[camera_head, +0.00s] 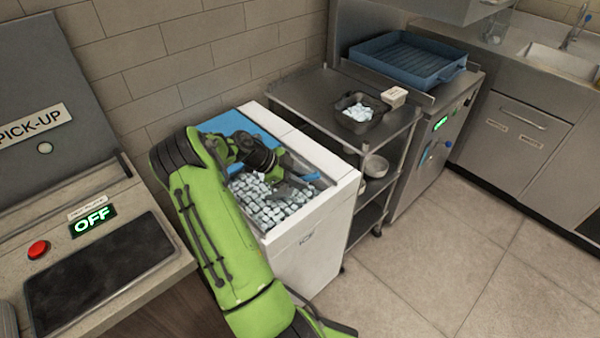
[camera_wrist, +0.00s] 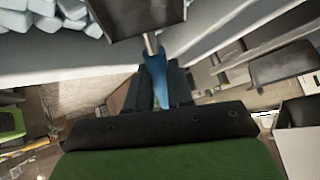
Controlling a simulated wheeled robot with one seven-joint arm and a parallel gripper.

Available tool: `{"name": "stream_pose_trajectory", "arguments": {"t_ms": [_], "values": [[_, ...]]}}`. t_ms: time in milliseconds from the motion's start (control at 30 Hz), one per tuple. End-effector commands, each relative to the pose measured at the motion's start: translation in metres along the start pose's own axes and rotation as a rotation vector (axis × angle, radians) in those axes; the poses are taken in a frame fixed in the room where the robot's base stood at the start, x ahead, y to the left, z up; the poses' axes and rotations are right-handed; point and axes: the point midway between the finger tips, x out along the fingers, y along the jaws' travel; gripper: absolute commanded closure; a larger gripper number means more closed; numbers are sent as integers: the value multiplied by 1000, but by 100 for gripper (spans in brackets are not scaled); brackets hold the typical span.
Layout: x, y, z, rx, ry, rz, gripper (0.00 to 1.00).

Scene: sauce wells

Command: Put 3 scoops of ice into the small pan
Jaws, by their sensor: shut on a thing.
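My gripper (camera_head: 275,168) is over the open ice bin (camera_head: 318,222), its fingers small and partly hidden by my arm in the head view. In the wrist view my gripper (camera_wrist: 155,92) is shut on the blue handle of a scoop (camera_wrist: 155,70). The scoop's dark metal head lies beyond the fingers, partly cut off by the frame's top. Whether it holds ice cannot be told. Ice cubes (camera_head: 270,207) fill the bin's open part and show at the wrist view's top left. The small dark pan (camera_head: 364,127) stands on the metal cart, with ice cubes (camera_head: 357,111) in it.
The metal cart (camera_head: 310,92) stands right behind the bin, with a bowl (camera_head: 375,166) on a lower shelf. A small white container (camera_head: 394,97) sits beside the pan. A blue tray (camera_head: 400,62) is farther back. A pick-up counter (camera_head: 130,215) is at left. Floor at right is clear.

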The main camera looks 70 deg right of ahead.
Motion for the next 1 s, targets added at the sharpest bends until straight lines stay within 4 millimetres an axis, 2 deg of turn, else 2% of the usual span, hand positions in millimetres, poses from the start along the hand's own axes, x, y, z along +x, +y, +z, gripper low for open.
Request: {"name": "stream_pose_trajectory", "arguments": {"t_ms": [100, 367, 467, 1000], "values": [[10, 3, 12, -6, 19, -2, 100], [-2, 2, 38, 10, -45, 2, 100], [-5, 2, 44, 33, -132, 11, 100], [-20, -6, -18, 65, -275, 21, 100]]}}
